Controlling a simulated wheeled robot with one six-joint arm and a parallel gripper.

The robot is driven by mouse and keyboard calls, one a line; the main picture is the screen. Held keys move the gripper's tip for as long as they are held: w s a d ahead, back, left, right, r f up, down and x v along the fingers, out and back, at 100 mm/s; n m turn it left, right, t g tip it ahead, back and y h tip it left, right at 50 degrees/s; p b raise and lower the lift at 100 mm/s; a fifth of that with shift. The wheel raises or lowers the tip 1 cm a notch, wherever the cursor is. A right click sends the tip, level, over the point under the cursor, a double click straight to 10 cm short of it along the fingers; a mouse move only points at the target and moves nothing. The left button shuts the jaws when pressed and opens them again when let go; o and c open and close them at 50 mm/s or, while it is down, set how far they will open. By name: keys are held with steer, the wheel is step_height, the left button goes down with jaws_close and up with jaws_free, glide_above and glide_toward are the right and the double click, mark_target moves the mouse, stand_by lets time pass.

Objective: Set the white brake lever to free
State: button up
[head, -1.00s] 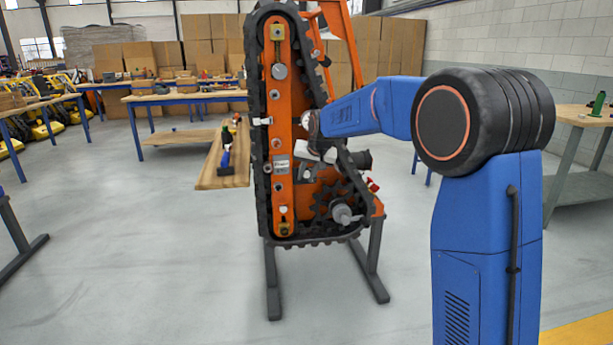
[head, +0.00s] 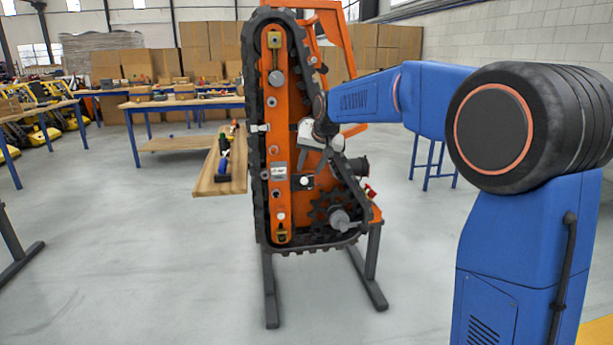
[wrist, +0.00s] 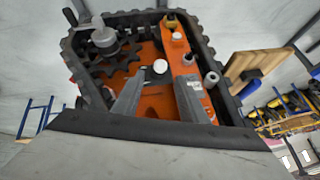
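The orange carrier (head: 278,115) stands upright with a black track around it. A small white knob (head: 306,181), which looks like the white brake lever's end, sits on a dark plate low on its face. It also shows in the wrist view (wrist: 160,66), centred just beyond my fingertips. My gripper (head: 312,170) is in front of the carrier, slightly above the knob, with its fingers spread. In the wrist view my gripper (wrist: 160,86) is open and empty. I cannot tell the lever's setting or whether a finger touches it.
A grey hub (head: 339,220) and dark gears lie below right of the knob. A black cylinder (head: 358,167) and red-tipped part (head: 370,191) stick out at right. A wooden board (head: 222,172) with tools juts out at left. The floor in front is clear.

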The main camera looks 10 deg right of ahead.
steer(key=v, duration=0.8)
steer(key=s+d+f+n+g, duration=0.1)
steer(key=s+d+f, duration=0.2)
steer(key=s, duration=0.9)
steer(key=s+d+f, duration=0.2)
steer(key=s+d, duration=0.1)
steer(key=s, duration=0.9)
steer(key=s+d+f, duration=0.1)
steer(key=s+f, duration=0.6)
steer(key=s, duration=0.4)
steer(key=s+d+f+n+g+h, duration=0.1)
steer(key=s+d+f, duration=0.1)
steer(key=s+f, duration=0.6)
steer(key=s, duration=0.3)
steer(key=shift+s+d+h, duration=0.3)
steer(key=shift+s, duration=0.05)
steer(key=shift+d, duration=0.1)
